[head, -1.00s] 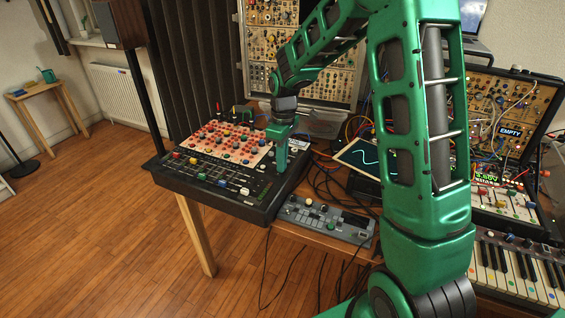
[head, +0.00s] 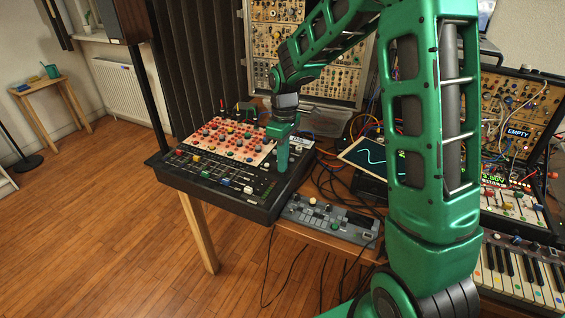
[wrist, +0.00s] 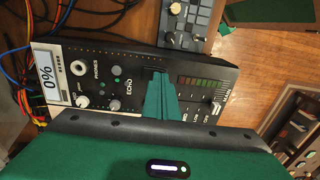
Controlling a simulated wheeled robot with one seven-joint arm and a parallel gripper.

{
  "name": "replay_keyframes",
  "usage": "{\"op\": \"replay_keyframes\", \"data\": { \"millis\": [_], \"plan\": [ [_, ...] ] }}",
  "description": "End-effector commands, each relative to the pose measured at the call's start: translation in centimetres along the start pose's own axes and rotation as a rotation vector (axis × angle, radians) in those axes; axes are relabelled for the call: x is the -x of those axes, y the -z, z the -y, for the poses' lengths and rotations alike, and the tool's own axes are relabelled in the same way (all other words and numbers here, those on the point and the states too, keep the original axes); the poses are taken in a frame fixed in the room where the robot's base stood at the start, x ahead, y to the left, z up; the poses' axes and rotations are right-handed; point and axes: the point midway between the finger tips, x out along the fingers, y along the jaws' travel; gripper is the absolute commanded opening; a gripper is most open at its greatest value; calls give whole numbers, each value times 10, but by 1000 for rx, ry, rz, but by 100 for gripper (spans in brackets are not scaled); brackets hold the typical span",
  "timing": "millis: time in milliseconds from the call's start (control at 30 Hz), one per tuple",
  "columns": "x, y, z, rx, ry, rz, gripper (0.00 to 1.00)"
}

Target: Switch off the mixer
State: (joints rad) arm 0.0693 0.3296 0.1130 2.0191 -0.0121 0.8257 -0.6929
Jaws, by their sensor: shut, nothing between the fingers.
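The black mixer (head: 232,203) lies at the left end of the wooden table in the head view, with rows of coloured knobs and faders. My gripper (head: 282,169) is shut and empty, pointing down over the mixer's right part. In the wrist view the shut fingers (wrist: 158,75) are over the mixer panel (wrist: 115,62), between the ECHO knob (wrist: 114,104) and the level meter (wrist: 200,82). A white-capped control (wrist: 215,108) is right of them. Whether the fingertips touch the panel I cannot tell. The fingers hide part of the panel, and I make out no power switch.
A grey control box (head: 330,219) lies just right of the mixer. Cables, a scope screen (head: 372,156), a modular rack (head: 300,65) and a keyboard (head: 520,270) crowd the table.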

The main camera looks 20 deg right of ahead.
Motion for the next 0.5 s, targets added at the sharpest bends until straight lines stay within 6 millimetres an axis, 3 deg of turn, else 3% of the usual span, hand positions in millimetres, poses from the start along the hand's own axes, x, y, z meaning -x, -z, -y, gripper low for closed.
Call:
{"op": "replay_keyframes", "data": {
  "millis": [133, 500],
  "plan": [
    [34, -1, -10, -16, -23, -15, 0],
    [108, -2, -12, -21, -26, -16, 0]
  ]
}}
